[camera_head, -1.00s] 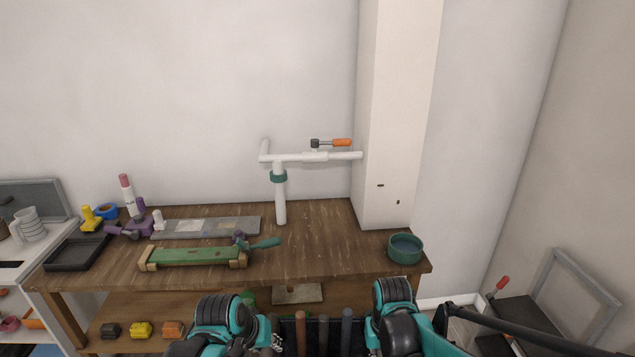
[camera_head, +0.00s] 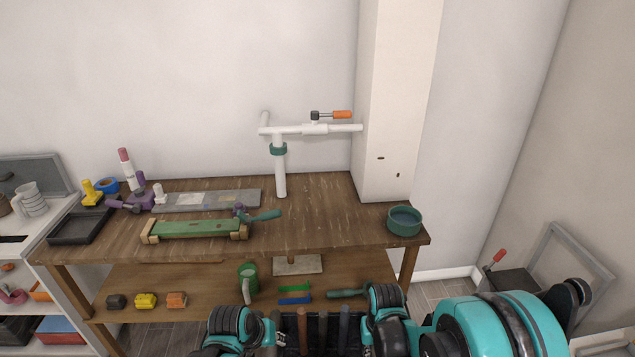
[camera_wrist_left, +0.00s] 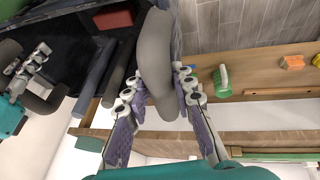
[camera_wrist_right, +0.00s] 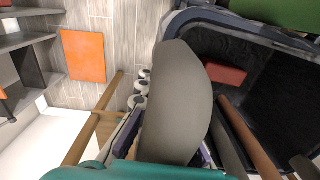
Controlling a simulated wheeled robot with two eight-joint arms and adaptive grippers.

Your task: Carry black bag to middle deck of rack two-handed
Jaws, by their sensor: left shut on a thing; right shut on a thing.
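The black bag (camera_head: 323,338) shows at the bottom middle of the head view, partly cut off, with several upright rods in it. My left gripper (camera_head: 243,325) and right gripper (camera_head: 385,318) are at its two sides. In the left wrist view my left gripper (camera_wrist_left: 157,85) is shut on a thick grey handle (camera_wrist_left: 155,45) of the bag. In the right wrist view my right gripper (camera_wrist_right: 172,125) is shut around the other grey handle (camera_wrist_right: 180,80). A dark red block (camera_wrist_right: 226,73) lies inside the bag. I cannot identify the rack's middle deck for certain.
A wooden workbench (camera_head: 320,232) stands ahead, with a pipe stand (camera_head: 280,165), a green bowl (camera_head: 404,220) and tools on it. Its lower shelf holds a green mug (camera_head: 247,280) and small blocks. A white shelf unit (camera_head: 55,220) is left; a grey frame (camera_head: 570,255) leans at right.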

